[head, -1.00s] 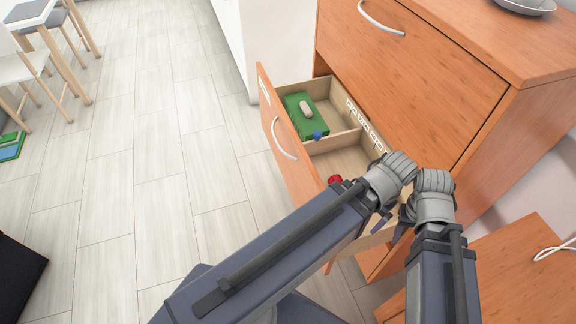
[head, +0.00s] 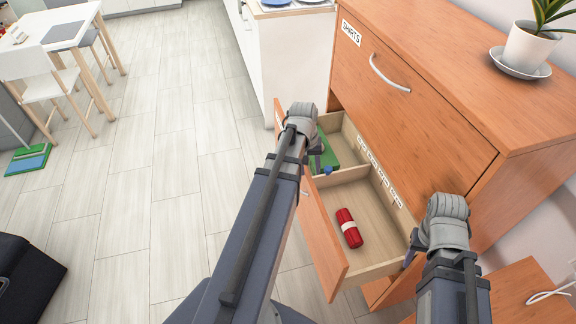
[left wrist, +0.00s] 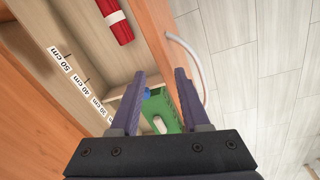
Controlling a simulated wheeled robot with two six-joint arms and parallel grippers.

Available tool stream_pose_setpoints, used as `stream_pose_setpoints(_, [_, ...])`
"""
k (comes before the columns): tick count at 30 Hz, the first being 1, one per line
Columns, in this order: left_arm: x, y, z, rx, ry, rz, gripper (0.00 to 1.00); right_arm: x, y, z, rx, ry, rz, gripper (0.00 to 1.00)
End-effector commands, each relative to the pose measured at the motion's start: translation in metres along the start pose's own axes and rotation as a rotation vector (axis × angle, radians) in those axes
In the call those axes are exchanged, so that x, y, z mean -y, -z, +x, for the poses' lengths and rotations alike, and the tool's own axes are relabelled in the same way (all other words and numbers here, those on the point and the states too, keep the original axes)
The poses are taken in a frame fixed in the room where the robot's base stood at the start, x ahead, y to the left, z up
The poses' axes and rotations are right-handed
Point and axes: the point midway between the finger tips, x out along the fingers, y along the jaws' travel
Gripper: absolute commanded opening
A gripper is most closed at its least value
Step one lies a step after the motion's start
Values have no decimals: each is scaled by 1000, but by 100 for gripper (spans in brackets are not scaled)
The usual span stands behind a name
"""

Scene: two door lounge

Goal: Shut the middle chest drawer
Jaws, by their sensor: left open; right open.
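The middle chest drawer (head: 323,238) is pulled out from the wooden chest (head: 420,110). It also shows in the left wrist view (left wrist: 152,38), with its curved handle (left wrist: 187,55) on the outer face. My left gripper (head: 318,160) is above the drawer near its front panel. In the left wrist view its fingers (left wrist: 158,76) are apart with nothing gripped; I cannot tell whether one touches the panel. My right gripper (head: 412,243) is open by the drawer's near side, close to the chest; its fingertips are partly hidden.
Inside the drawer lie a red roll (head: 349,228) with a pale band, a green box (head: 325,150) and a blue ball (head: 327,170). A potted plant (head: 527,48) stands on the chest. A low wooden surface (head: 510,290) is at right.

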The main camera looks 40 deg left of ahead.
Motion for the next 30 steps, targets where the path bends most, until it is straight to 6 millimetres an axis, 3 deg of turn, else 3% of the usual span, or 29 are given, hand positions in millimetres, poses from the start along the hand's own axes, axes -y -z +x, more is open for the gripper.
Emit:
stream_pose_setpoints(1, [19, 17, -4, -5, -11, -71, 46, 0, 0, -2, 0, 0, 0, 50])
stream_pose_setpoints(3, [41, 30, -8, -9, -27, -153, 46, 0, 0, -3, 0, 0, 0, 50])
stream_pose_setpoints(9, [78, 49, -15, -18, -55, -288, 46, 0, 0, -4, 0, 0, 0, 50])
stream_pose_setpoints(20, [84, 51, -12, -19, -59, -309, 46, 0, 0, 0, 0, 0, 0, 50])
stream_pose_setpoints(30, [83, 52, 22, -19, -58, -306, 46, 3, 2, 33, 0, 0, 0, 50])
